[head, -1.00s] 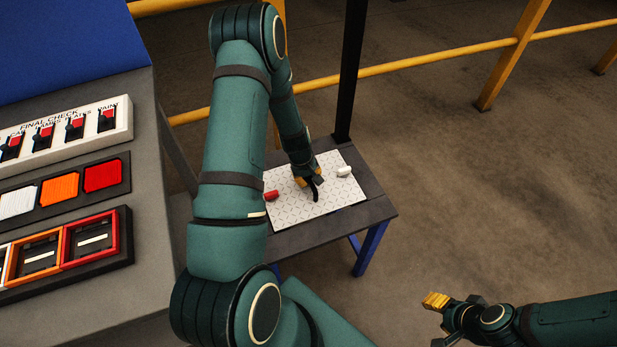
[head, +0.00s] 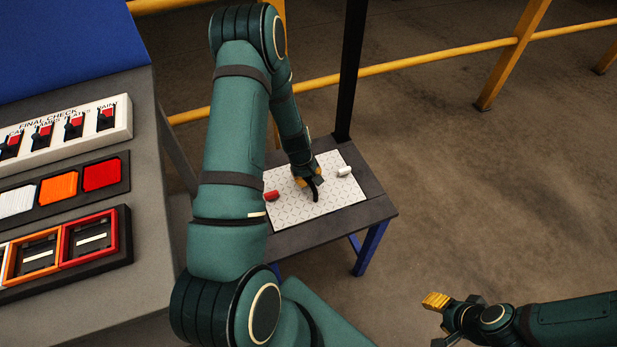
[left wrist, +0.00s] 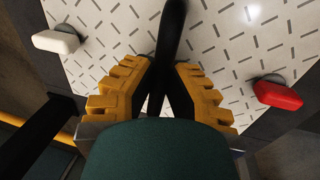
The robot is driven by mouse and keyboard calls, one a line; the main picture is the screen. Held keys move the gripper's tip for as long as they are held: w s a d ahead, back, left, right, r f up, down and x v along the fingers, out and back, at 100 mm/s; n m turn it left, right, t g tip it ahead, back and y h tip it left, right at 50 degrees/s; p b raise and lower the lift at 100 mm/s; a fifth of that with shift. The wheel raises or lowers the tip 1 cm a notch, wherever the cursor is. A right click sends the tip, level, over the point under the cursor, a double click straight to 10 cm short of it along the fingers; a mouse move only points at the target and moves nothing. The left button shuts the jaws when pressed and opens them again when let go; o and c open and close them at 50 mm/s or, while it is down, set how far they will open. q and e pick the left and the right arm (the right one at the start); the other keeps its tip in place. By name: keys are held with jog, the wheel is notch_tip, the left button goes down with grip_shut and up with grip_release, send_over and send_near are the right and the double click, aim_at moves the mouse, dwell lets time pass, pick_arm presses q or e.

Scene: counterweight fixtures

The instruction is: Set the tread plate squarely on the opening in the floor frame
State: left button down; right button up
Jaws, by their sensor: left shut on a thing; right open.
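The tread plate (head: 318,214) is a white patterned sheet lying flat on a small dark stand in the head view. It has a black handle (head: 316,194) in its middle, a red knob (head: 271,196) on the left and a white knob (head: 344,171) on the right. My left gripper (head: 308,181) is shut on the handle. In the left wrist view its yellow fingers (left wrist: 162,68) flank the black handle (left wrist: 172,30) above the plate (left wrist: 110,30). My right gripper (head: 437,322) is open and empty, low at the right. I cannot make out the floor frame's opening.
The dark stand (head: 372,207) has blue legs, with a black post (head: 350,75) at its back edge. A yellow railing (head: 420,65) runs behind. At left is a grey bench (head: 160,250) with a FINAL CHECK switch panel (head: 65,133) and coloured tiles. Floor at right is clear.

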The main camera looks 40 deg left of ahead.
pick_arm(q)
jog(key=shift+f, duration=0.2)
dwell(0.5)
jog(key=c, duration=1)
grip_release()
jog(key=r, duration=0.4)
jog(key=s+r, duration=0.1)
jog(key=r, duration=0.3)
jog(key=s+a+r, duration=0.1)
jog(key=r, duration=0.2)
jog(key=shift+r, duration=0.4)
